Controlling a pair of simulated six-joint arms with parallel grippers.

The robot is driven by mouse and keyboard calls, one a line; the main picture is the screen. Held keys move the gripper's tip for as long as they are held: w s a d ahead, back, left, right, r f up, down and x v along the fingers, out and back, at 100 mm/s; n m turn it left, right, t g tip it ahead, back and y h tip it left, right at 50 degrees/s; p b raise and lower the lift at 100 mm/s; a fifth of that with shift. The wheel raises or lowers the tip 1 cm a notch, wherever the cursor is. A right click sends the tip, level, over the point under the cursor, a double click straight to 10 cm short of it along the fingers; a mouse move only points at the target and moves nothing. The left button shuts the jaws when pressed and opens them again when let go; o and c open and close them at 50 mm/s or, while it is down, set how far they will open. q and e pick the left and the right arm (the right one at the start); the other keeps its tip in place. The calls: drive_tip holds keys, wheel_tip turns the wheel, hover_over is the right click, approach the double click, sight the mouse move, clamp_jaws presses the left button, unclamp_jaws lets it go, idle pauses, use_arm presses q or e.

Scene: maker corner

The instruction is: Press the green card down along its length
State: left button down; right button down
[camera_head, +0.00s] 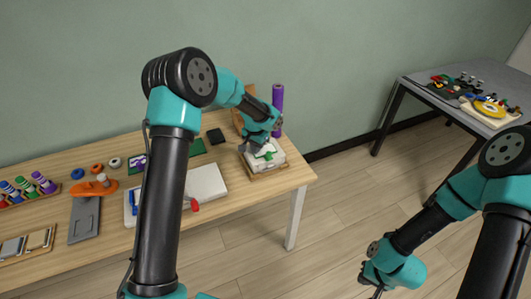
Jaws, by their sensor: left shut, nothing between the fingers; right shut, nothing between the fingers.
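A small green piece (268,155), which looks like the green card, lies on a white block (278,158) at the right end of the wooden table. The block sits on a wooden tray (270,174). My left gripper (254,148) is shut and empty, pointing down over the block just beside the green piece. I cannot tell whether its fingertips touch the card, and the arm hides part of it. My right gripper (377,292) is shut and empty, low at the bottom edge, away from the table.
A purple cylinder (277,100) stands behind the tray. A white box (207,182), a dark green mat (192,148), a grey plate (84,219) and several coloured bottles (43,182) lie to the left. A grey table (420,82) with small parts stands at far right.

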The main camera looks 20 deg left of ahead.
use_arm(q)
drive_tip(key=shift+s+f, duration=0.1)
idle(0.6)
drive_tip(key=shift+r, duration=2.55)
drive_tip(key=r, duration=0.1)
drive_tip(key=w+d+r, duration=0.1)
drive_tip(key=r, duration=0.2)
drive_tip(key=shift+w+d+r, duration=0.1)
drive_tip(key=shift+w+d, duration=0.1)
drive_tip(key=shift+d, duration=0.2)
drive_tip(key=shift+f, duration=3.35)
drive_tip(key=shift+f, duration=1.4)
